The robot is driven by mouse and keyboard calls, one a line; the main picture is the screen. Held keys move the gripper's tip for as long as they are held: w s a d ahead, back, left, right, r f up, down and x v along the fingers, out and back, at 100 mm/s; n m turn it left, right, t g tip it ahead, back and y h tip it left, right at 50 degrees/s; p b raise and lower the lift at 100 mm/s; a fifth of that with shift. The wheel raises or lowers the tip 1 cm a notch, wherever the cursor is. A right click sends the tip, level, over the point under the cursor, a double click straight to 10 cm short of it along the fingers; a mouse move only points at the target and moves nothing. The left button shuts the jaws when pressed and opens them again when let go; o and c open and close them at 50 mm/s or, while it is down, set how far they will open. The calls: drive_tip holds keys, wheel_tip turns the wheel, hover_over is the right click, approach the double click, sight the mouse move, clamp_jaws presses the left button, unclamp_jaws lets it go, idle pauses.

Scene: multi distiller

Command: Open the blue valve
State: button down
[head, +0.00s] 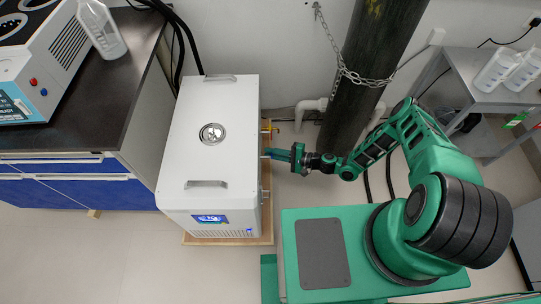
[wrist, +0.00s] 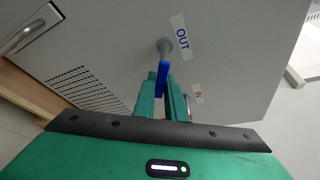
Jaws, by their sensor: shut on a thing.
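The blue valve handle (wrist: 162,76) shows in the wrist view on a grey metal fitting (wrist: 166,46) beside a label reading OUT. My gripper (wrist: 165,92) is shut on the handle, with green fingers on either side of its lower part. In the head view my gripper (head: 274,153) reaches left to the right side of the white chiller box (head: 214,155). The handle is mostly hidden there by my fingers.
A second fitting with a little red (wrist: 188,102) is partly hidden behind my right finger. A brass fitting (head: 268,129) sticks out farther back on the box. A dark chained column (head: 362,75) stands behind my arm. A black-topped cabinet (head: 95,95) stands left.

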drive_tip(key=n, duration=0.1)
drive_tip(key=n+t+y, duration=0.1)
drive_tip(key=n, duration=0.1)
drive_tip(key=shift+w+d+r, duration=0.1)
drive_tip(key=shift+w+r, duration=0.1)
drive_tip(key=shift+r, duration=0.15)
drive_tip(key=shift+r+n+y, duration=0.3)
drive_tip(key=shift+r+n, duration=0.1)
drive_tip(key=shift+n, duration=0.6)
drive_tip(key=shift+r+t, duration=0.1)
drive_tip(key=shift+t, duration=0.2)
drive_tip(key=c, duration=1.8)
unclamp_jaws()
drive_tip(key=v, duration=1)
drive_tip(key=shift+d, duration=0.35)
